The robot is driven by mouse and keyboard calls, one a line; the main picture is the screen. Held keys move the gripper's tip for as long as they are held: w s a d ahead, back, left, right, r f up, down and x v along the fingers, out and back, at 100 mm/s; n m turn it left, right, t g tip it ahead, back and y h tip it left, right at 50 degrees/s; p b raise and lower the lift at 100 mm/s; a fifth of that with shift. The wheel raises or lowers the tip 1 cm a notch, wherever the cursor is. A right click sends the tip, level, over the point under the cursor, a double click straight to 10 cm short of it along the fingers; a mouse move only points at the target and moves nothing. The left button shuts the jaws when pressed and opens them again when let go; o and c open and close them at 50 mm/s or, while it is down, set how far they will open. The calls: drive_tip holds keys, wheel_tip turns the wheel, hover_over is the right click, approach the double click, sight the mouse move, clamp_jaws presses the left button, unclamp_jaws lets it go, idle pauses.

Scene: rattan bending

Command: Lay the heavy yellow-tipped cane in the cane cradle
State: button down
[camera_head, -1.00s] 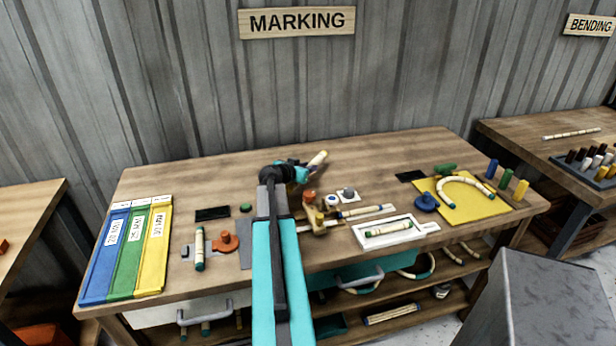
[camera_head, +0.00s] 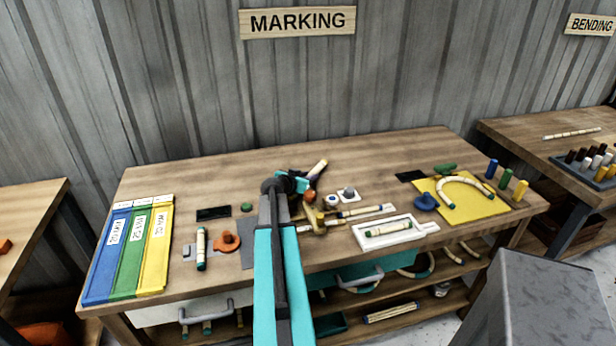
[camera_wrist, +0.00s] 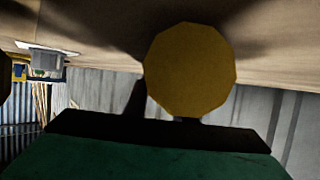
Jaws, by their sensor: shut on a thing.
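My gripper (camera_head: 300,184) is above the middle of the marking bench, shut on a pale cane (camera_head: 319,168) that tilts up to the right. In the wrist view, a large yellow round end (camera_wrist: 190,68) of the held cane faces the camera; the rest is hidden behind it. A wooden holder (camera_head: 316,229) with upright yellow and brown parts stands just in front of the gripper, and a thin cane (camera_head: 365,211) lies to its right. I cannot tell for sure which item is the cane cradle.
A white tray (camera_head: 414,234) with a green-tipped cane lies front right. A yellow board (camera_head: 480,208) with a bent cane is farther right. Blue, green and yellow strips (camera_head: 125,255) lie at the left. An orange piece (camera_head: 226,242) sits left of my arm. The bench's back is mostly clear.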

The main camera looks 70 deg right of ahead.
drive_tip(key=shift+f+b, duration=0.25)
drive_tip(key=shift+b, duration=0.05)
drive_tip(key=c, duration=1.5)
unclamp_jaws()
drive_tip(key=shift+o, duration=0.2)
drive_tip(key=shift+r+p, duration=0.2)
drive_tip(key=shift+p, duration=0.1)
drive_tip(key=shift+b+v, duration=1.7)
drive_tip(key=shift+v, duration=4.3)
